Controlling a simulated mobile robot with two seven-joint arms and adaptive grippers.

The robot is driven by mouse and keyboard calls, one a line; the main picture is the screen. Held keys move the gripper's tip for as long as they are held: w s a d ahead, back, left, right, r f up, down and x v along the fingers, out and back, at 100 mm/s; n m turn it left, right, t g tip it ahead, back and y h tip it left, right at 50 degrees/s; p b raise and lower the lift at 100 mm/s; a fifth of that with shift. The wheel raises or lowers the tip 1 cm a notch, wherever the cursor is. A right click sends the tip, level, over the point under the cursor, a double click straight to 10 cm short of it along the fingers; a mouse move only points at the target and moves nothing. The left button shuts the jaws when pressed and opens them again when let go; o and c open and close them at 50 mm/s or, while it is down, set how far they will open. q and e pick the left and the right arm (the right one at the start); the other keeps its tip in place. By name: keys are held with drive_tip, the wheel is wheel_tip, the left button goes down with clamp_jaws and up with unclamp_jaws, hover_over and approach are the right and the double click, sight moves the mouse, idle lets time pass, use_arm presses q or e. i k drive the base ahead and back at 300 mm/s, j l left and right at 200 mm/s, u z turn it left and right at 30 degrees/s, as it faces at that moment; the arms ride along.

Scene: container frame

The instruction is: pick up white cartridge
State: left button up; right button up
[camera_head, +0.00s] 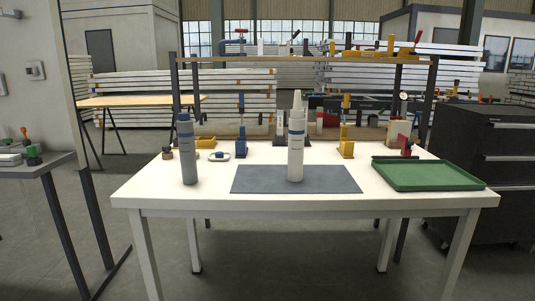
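The white cartridge (296,146) stands upright on the dark grey mat (336,181) on the white table. It has a narrow white nozzle at the top and a blue label band. A grey cartridge (188,150) with a blue top stands upright to its left, off the mat. Neither of my grippers shows in the head view.
A green tray (428,187) lies at the table's right side. Blue (242,143) and yellow (346,143) clamp-like tools and other small items stand along the back of the white table (150,190). A dark drawer cabinet (495,170) stands at right. The table's front left is clear.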

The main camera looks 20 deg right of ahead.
sight(296, 133)
drive_tip(key=i+l, duration=0.15)
drive_tip(key=l, duration=0.25)
drive_tip(key=i+l+z, duration=0.15)
drive_tip(key=l, duration=0.25)
drive_tip(key=i+l, duration=0.2)
drive_tip(key=l, duration=0.15)
